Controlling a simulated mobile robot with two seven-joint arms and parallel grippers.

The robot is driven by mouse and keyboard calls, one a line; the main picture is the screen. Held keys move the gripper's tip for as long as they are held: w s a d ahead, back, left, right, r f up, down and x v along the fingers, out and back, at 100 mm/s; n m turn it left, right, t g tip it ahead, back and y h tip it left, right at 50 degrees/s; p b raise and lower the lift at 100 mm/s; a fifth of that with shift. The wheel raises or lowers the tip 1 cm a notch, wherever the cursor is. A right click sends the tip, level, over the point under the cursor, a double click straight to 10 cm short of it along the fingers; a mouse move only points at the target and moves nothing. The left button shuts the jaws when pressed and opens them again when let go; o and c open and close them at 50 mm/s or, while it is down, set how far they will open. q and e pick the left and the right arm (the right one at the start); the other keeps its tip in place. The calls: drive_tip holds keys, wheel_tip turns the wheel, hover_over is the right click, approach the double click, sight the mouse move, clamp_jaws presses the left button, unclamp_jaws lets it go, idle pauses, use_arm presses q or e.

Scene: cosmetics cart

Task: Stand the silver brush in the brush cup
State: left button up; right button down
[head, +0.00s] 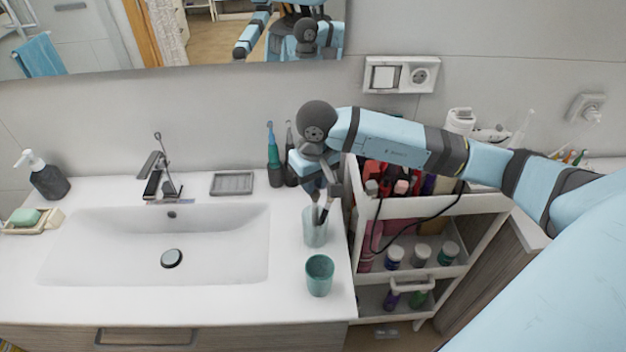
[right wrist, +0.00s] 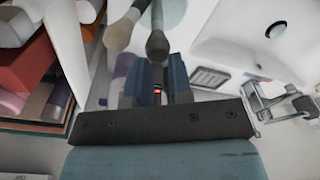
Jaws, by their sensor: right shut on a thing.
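The translucent brush cup (head: 315,230) stands on the counter right of the sink. My right gripper (head: 324,191) is directly above it, pointing down and shut on a brush. In the right wrist view the held silver brush (right wrist: 157,44) shows its dark grey end at the fingers (right wrist: 162,82). A second brush (right wrist: 118,36) with a paler end is beside it, apart from the fingers. In the head view the brush ends overlap the cup's mouth; whether the held one is inside or just above cannot be told. My left gripper is not in view.
A teal cup (head: 320,276) stands just in front of the brush cup. Electric toothbrushes (head: 274,160) stand behind it. The white cart (head: 480,205) with bottles is close on the right, with a dark cable across it. The sink (head: 150,245) lies left.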

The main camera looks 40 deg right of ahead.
drive_tip(key=c, duration=1)
unclamp_jaws()
drive_tip(key=shift+c, duration=0.2)
drive_tip(key=shift+r, duration=0.1)
wheel_tip(320, 180, up, 12)
drive_tip(key=b, duration=0.2)
drive_tip(key=shift+s, duration=0.35)
